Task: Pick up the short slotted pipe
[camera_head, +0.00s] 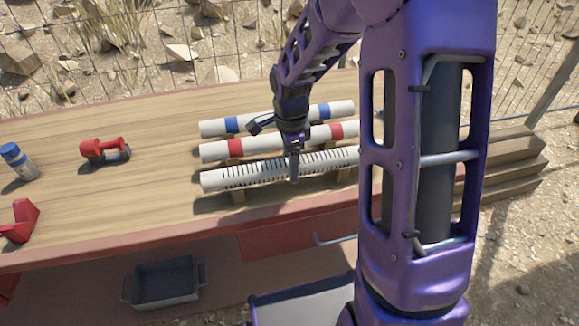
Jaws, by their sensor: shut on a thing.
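The slotted pipe (245,175) is white with a row of dark slots along it. It is the nearest of three parallel pipes lying on the wooden bench. My gripper (294,163) points down at the middle of this pipe and is shut on it, with a finger showing on the near side. The far finger is hidden. The pipe seems to be at the level of its wooden supports (238,195); I cannot tell whether it touches them. My arm hides its right end.
Close behind lie a red-banded pipe (265,144) and a blue-banded pipe (265,120). A red tool (104,149), a blue-capped bottle (17,160) and another red object (20,222) stand on the left. The bench (150,190) between is clear. A grey bin (165,282) sits below.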

